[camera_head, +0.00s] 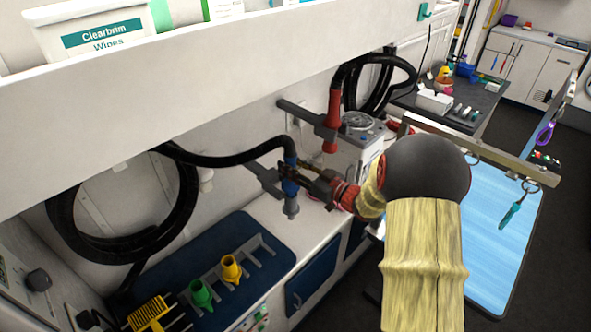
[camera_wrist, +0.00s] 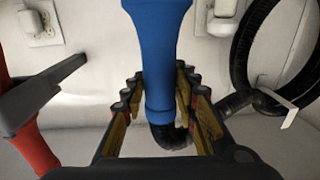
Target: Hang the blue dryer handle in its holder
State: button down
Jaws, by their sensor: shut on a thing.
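A red dryer handle (camera_head: 333,120) sits in a similar grey holder (camera_head: 301,113) to the right; it shows left in the wrist view (camera_wrist: 35,150). A coiled black hose (camera_head: 62,215) hangs left. A white shelf (camera_head: 200,75) overhangs. Below are a blue mat (camera_head: 190,250) and yellow and green nozzles.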

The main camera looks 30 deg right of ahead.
jog(key=shift+d+b+x, duration=0.15)
jog(key=shift+b+x, duration=0.1)
jog(key=shift+x, duration=1.2)
jog(key=shift+d+b+x, duration=0.15)
jog(key=shift+b+x, duration=0.05)
jog(key=shift+x, duration=1.2)
jog(key=shift+w+r, duration=0.1)
jog(key=shift+r, duration=0.05)
jog(key=shift+f+b, duration=0.4)
jog(key=shift+f, duration=0.25)
jog(key=c, duration=1.3)
grip_release()
jog(key=shift+o, duration=0.8)
jog(key=shift+f, duration=0.15)
jog(key=o, duration=0.4)
jog(key=shift+o, duration=0.4)
